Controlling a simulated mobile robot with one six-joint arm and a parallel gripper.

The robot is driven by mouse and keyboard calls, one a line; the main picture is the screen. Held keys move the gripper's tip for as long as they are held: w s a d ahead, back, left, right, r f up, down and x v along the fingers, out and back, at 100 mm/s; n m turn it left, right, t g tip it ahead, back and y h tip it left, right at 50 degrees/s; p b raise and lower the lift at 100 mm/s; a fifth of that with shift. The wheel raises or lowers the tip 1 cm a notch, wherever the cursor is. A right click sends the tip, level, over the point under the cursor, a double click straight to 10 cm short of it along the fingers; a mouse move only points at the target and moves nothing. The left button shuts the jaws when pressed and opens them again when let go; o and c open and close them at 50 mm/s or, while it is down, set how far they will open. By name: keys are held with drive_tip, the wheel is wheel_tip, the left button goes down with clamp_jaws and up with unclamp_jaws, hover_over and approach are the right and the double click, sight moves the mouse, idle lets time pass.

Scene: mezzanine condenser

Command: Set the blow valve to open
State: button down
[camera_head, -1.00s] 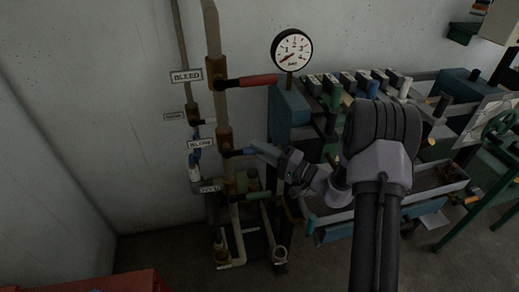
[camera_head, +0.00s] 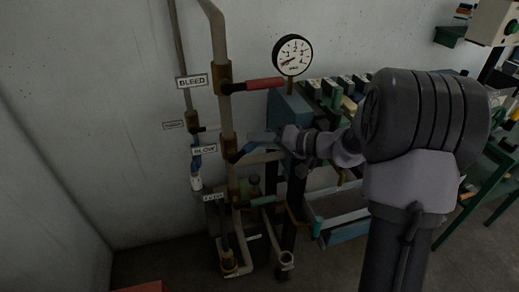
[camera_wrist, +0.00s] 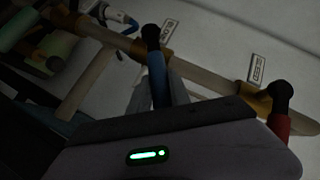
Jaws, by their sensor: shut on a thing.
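The blow valve (camera_head: 229,149) sits on the vertical pipe beside the BLOW label (camera_head: 204,149). Its blue lever (camera_head: 246,151) points right and tilts upward from the valve body. My gripper (camera_head: 266,138) is shut on the outer part of this lever, which it partly hides. In the wrist view the blue lever (camera_wrist: 156,72), with a black end at the valve, runs down between the gripper fingers (camera_wrist: 163,97). The fingertips are dark and hard to make out there.
The red bleed lever (camera_head: 258,84) is above, pointing right, and also shows close by in the wrist view (camera_wrist: 281,122). A green lever (camera_head: 263,201) is below. A pressure gauge (camera_head: 291,54) stands above my gripper. A bench with several blocks is to the right.

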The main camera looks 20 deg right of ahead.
sight(248, 144)
drive_tip(key=shift+a+r+n+g+h+b, duration=0.3)
drive_tip(key=shift+a+r+n+h+b, duration=0.55)
drive_tip(key=shift+h, duration=0.25)
drive_tip(key=shift+a+r+n+g+h+b, duration=0.3)
drive_tip(key=shift+a+r+n+h+b, duration=0.3)
drive_tip(key=shift+a+h, duration=0.35)
drive_tip(key=shift+a+r+n+h+p, duration=0.45)
drive_tip(key=shift+a+r+h+p, duration=0.1)
drive_tip(key=shift+a+h, duration=0.45)
drive_tip(key=shift+a+n+g+h, duration=0.3)
drive_tip(key=shift+a+h, duration=0.05)
drive_tip(key=shift+h, duration=0.1)
drive_tip(key=shift+a, duration=0.1)
drive_tip(key=c, duration=1.2)
unclamp_jaws()
